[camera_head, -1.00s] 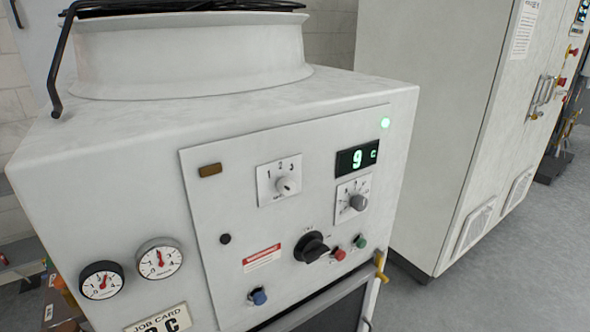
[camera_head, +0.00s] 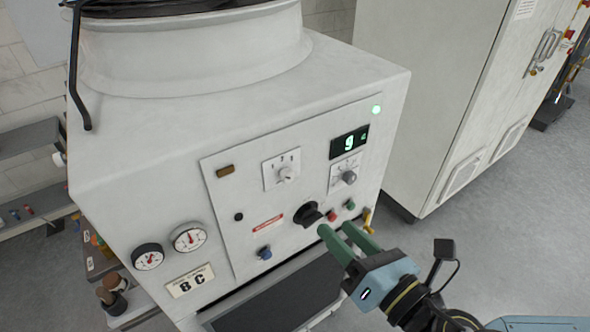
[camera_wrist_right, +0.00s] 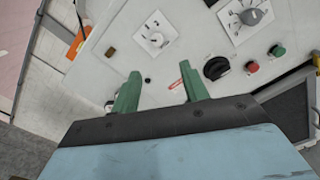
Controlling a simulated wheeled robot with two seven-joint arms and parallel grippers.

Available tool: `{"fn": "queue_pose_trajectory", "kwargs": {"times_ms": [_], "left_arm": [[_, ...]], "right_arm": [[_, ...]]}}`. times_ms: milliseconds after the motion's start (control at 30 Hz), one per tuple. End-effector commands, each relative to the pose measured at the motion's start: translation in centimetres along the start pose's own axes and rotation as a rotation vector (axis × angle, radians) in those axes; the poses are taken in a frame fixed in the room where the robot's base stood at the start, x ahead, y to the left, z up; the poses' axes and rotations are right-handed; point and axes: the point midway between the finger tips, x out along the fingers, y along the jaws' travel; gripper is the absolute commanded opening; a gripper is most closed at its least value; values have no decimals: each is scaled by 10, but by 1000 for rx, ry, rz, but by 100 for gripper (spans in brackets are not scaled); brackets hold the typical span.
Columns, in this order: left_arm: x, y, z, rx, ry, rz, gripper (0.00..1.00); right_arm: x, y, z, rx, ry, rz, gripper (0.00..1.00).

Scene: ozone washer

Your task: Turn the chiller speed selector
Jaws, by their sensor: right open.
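The chiller's white control panel (camera_head: 235,225) carries a selector knob on a square plate marked 1, 2, 3 (camera_head: 285,174), which looks like the speed selector. It also shows in the right wrist view (camera_wrist_right: 157,40). A second dial (camera_head: 348,177) sits to its right, below a green display (camera_head: 349,142) reading 9. A black rotary switch (camera_head: 307,214) is lower down. My right gripper (camera_head: 337,231) has green fingers, open and empty, in front of the panel's lower right. In the right wrist view, its fingers (camera_wrist_right: 158,72) point toward the selector, apart from it. My left gripper is not in view.
Red (camera_head: 331,216) and green (camera_head: 350,204) buttons sit beside the black switch, and a blue knob (camera_head: 264,253) is lower left. Two gauges (camera_head: 188,238) are at the left. A tall cabinet (camera_head: 440,90) stands to the right, with grey floor between.

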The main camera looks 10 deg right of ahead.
Motion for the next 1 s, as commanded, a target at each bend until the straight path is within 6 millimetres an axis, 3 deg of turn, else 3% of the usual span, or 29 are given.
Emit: {"fn": "queue_pose_trajectory", "kwargs": {"times_ms": [167, 367, 533, 800, 1000], "left_arm": [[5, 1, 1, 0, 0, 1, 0], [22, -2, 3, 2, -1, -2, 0], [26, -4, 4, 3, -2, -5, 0], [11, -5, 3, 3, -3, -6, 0], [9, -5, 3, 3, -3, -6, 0]], "right_arm": [[4, 4, 4, -10, -11, 11, 45], [25, 4, 2, -8, -12, 13, 45], [54, 5, 4, -7, -11, 12, 45], [107, 7, 7, -7, -8, 10, 45], [127, 6, 5, -6, -5, 9, 45]]}}
